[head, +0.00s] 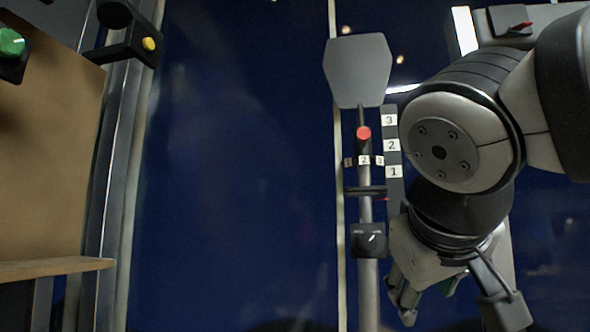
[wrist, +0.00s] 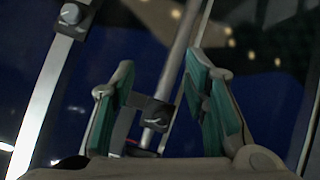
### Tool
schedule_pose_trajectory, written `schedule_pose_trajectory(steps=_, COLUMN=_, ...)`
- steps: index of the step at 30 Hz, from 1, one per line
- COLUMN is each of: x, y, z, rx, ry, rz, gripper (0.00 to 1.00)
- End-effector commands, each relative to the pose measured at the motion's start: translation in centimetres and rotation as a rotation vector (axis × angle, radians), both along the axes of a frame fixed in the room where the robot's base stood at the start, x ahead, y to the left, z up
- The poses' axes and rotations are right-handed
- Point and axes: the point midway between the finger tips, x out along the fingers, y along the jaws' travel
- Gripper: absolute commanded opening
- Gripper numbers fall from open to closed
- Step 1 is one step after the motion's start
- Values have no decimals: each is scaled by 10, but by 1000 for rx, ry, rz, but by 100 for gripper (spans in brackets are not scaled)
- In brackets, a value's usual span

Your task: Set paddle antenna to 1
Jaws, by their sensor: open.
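The paddle antenna (head: 357,70) is a grey flat plate with cut corners, upright at the top of a thin stem in the head view. A red button (head: 363,133) sits below it, at a height between labels 3 and 2 of the numbered strip (head: 393,158) at its right. A dark clamp (head: 368,240) sits lower on the grey mast (head: 368,290). My gripper (head: 455,303) is right of the mast, low in the picture, pointing down. In the wrist view my gripper (wrist: 163,82) is open, and a dark clamp (wrist: 155,112) on a pole shows between its green-padded fingers.
At the left of the head view are a brown panel (head: 50,150), a wooden ledge (head: 55,268), a green knob (head: 11,42) and a yellow button (head: 149,44). A box with a red switch (head: 521,25) is at upper right. The dark blue space left of the mast is clear.

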Motion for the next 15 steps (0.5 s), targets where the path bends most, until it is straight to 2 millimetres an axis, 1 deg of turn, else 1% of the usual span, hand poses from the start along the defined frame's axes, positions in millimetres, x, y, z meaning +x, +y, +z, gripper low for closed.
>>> schedule_pose_trajectory(steps=1, x=18, y=12, z=36, rx=-22, ry=-97, rz=8, gripper=41)
schedule_pose_trajectory(steps=2, x=25, y=17, z=59, rx=-32, ry=-156, rz=5, gripper=41)
schedule_pose_trajectory(steps=3, x=31, y=23, z=88, rx=-40, ry=-229, rz=2, gripper=41)
schedule_pose_trajectory(steps=5, x=37, y=31, z=128, rx=-43, ry=-333, rz=-4, gripper=41)
schedule_pose_trajectory(steps=6, x=39, y=37, z=151, rx=-40, ry=-397, rz=-8, gripper=41)
schedule_pose_trajectory(steps=9, x=39, y=46, z=199, rx=-25, ry=-525, rz=-19, gripper=41)
schedule_pose_trajectory(steps=10, x=38, y=48, z=209, rx=-19, ry=-555, rz=-20, gripper=41)
schedule_pose_trajectory(steps=12, x=35, y=51, z=228, rx=-10, ry=-608, rz=-26, gripper=41)
schedule_pose_trajectory(steps=15, x=35, y=52, z=242, rx=-1, ry=-647, rz=-30, gripper=41)
